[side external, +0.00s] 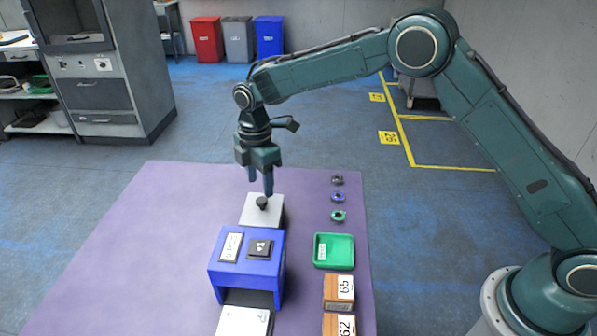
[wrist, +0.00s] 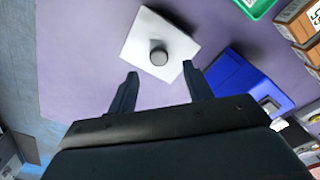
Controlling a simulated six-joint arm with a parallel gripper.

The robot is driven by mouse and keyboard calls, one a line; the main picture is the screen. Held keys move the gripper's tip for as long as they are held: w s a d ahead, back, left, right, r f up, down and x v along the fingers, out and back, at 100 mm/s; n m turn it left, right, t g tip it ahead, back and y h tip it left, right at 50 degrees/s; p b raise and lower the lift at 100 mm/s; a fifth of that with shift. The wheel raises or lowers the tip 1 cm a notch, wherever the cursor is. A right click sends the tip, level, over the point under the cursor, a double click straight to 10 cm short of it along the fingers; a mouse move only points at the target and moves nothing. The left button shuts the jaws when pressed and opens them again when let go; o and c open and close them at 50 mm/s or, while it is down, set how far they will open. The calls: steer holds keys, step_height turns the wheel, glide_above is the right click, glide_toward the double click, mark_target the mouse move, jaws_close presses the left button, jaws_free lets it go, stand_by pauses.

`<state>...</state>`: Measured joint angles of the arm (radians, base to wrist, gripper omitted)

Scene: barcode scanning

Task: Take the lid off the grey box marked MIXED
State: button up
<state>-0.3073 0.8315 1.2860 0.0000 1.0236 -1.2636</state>
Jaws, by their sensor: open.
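A light grey box (side external: 252,213) with a dark round knob (side external: 262,203) on its lid stands on the purple table behind the blue block. In the wrist view the lid (wrist: 140,40) shows from above, with its grey knob (wrist: 159,57) near the middle. I see no MIXED marking on it in either view. My gripper (side external: 260,192) points down just above the lid, close to the knob. Its two fingers (wrist: 160,85) are apart, and nothing shows between their tips in the wrist view. The knob lies beyond the fingertips there. I cannot tell whether a finger touches the knob.
A blue scanner-like box (side external: 247,270) with labels on top stands in front of the grey box. A white piece (side external: 243,321) lies before it. To the right are a green tray (side external: 334,264), several small rings (side external: 338,197) and numbered wooden blocks (side external: 338,290). The table's left side is clear.

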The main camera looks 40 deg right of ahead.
mark_target(262, 199)
steer(key=shift+f, duration=0.1)
steer(key=shift+f, duration=2.5)
steer(key=shift+c, duration=0.2)
steer(key=c, duration=1)
